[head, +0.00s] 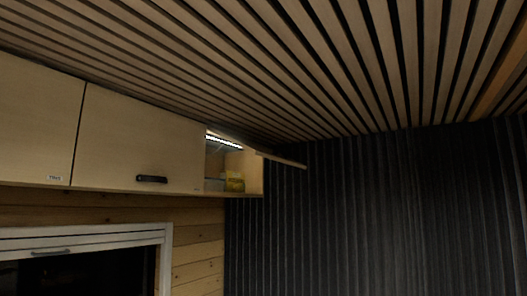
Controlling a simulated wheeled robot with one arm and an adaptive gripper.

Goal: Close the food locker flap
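An overhead locker (246,181) stands open at the right end of the wall cabinets in the head view. Its flap (284,160) is raised and sticks out to the right of the opening, seen nearly edge-on. My gripper is not in view.
Two closed flaps are to the left, one with a black handle (152,179). A white-framed window (85,240) is below them. Low wooden slats (250,60) cover the ceiling. A dark ribbed wall (370,215) fills the right, with nothing in front of it.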

